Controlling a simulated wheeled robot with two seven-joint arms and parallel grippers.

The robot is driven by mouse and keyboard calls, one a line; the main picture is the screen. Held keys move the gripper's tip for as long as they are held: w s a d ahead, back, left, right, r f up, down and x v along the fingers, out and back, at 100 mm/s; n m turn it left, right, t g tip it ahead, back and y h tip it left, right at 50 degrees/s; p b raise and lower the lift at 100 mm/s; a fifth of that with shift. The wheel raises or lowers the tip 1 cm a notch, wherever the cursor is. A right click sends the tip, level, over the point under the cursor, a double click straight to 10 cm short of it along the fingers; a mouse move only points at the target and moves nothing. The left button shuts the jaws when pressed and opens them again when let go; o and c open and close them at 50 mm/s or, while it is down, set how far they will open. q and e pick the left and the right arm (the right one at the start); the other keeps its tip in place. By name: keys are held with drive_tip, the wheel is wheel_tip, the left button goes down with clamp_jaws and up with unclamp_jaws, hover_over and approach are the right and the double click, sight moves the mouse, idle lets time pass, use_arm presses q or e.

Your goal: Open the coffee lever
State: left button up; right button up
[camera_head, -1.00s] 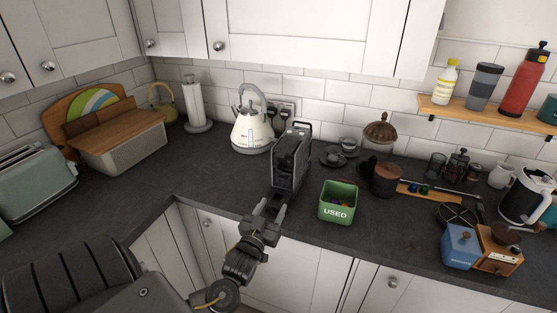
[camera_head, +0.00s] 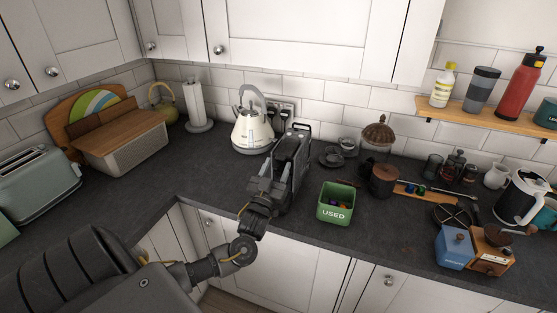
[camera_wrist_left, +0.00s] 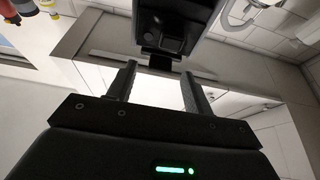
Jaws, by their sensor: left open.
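The dark coffee machine (camera_head: 292,155) stands on the slate worktop, right of the white kettle. My left gripper (camera_head: 266,184) is at the machine's front left side in the head view and covers part of it. In the left wrist view my left gripper (camera_wrist_left: 160,84) has its two fingers apart with nothing between them. The coffee machine (camera_wrist_left: 176,18) is just beyond the fingertips there, with a dark protruding part (camera_wrist_left: 160,62) at its edge. I cannot tell whether this part is the lever. The lever is not clear in the head view. My right gripper is not in view.
A green bin marked USED (camera_head: 336,205) stands close to the right of the machine. The white kettle (camera_head: 252,133) is behind it to the left. The worktop (camera_head: 215,175) left of the machine is clear. A blue box (camera_head: 455,247) sits further right.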

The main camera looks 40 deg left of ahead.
use_arm(q)
drive_tip(key=shift+x, duration=0.9)
clamp_jaws()
